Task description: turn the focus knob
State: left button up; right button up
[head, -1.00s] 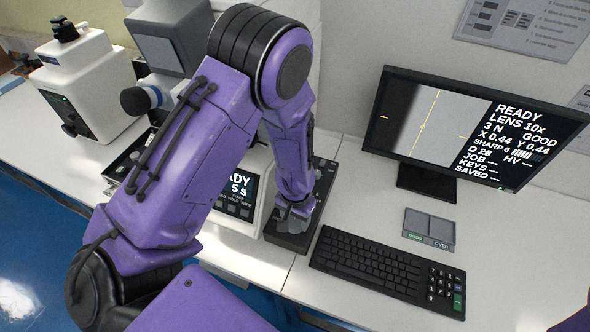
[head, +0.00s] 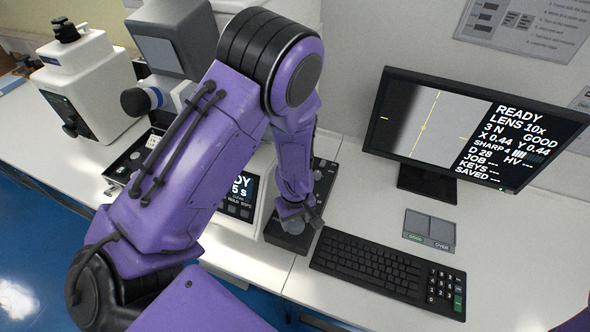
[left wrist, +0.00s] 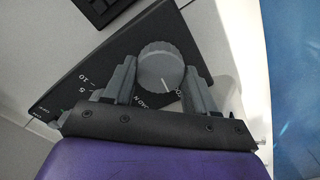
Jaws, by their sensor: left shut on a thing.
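The focus knob (left wrist: 160,66) is a grey, ribbed round knob with a white pointer line, on a dark panel (left wrist: 100,68) with white scale marks. In the left wrist view it sits between the two fingers of my left gripper (left wrist: 158,82), which is shut on it. In the head view my left gripper (head: 298,212) is low over the dark control box, and the knob is mostly hidden by it. The monitor (head: 440,130) reads "READY", "LENS 10x", "GOOD" and "SHARP 4", beside a blurred grey picture with yellow marks. My right gripper is out of view.
A keyboard (head: 385,272) lies close to the right of the control box. A small grey two-part block (head: 430,228) labelled "GOOD" and "OVER" lies below the monitor. White testers stand behind my arm and at the far left (head: 85,85).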

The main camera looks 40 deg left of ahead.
pick_arm(q)
jog(key=n, duration=0.4)
jog(key=shift+n, duration=0.3)
jog(key=n, duration=0.4)
jog(key=shift+n, duration=0.3)
jog(key=n, duration=0.4)
jog(key=shift+n, duration=0.3)
jog(key=shift+s+n, duration=0.1)
jog(key=shift+n, duration=2.1)
jog(key=o, duration=1.1)
jog(key=shift+c, duration=0.2)
